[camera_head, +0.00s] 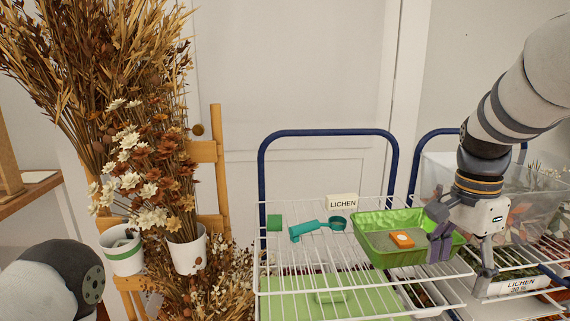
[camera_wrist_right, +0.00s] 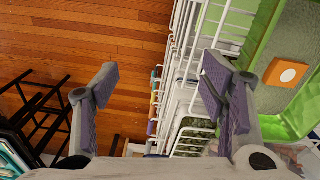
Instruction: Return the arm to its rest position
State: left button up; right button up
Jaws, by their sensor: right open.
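My right gripper (camera_head: 463,262) is at the right end of the green tray (camera_head: 372,250) on the cart's top wire shelf. Its fingers are spread with nothing between them. In the right wrist view the open fingers (camera_wrist_right: 160,88) have wooden floor and the white rack edge behind them. The green tray (camera_wrist_right: 258,35) lies beyond the right finger there; I cannot tell whether they touch. The tray holds an orange block with a pale centre (camera_head: 402,239). Of my left arm, only a rounded link shows at lower left; its gripper is out of view.
The wire shelf (camera_head: 300,268) also holds a teal scoop (camera_head: 308,230), a green block (camera_head: 274,222) and a LICHEN label (camera_head: 342,201). A clear bin (camera_head: 540,180) stands behind my right arm. Dried flowers in a white pot (camera_head: 188,253) stand left. A dark stool (camera_wrist_right: 40,105) is on the floor.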

notch_tip(320, 180, down, 13)
jog(key=s+d+n+g, duration=0.1)
jog(key=s+n, duration=0.1)
jog(key=n, duration=0.1)
jog(key=s+f+n+h, duration=0.1)
jog(key=s+f+n, duration=0.3)
jog(key=s+f, duration=0.7)
jog(key=s+a+f+n, duration=0.2)
jog(key=s, duration=0.5)
jog(key=s+a+f+n+y, duration=0.1)
jog(key=s+a+f+n, duration=0.2)
jog(key=s, duration=0.4)
jog(key=s+a+f+n, duration=0.2)
jog(key=s, duration=0.6)
jog(key=shift+a+f+n+g+y, duration=0.15)
jog(key=shift+a+n+g+y, duration=0.15)
jog(key=shift+a+n+g, duration=0.1)
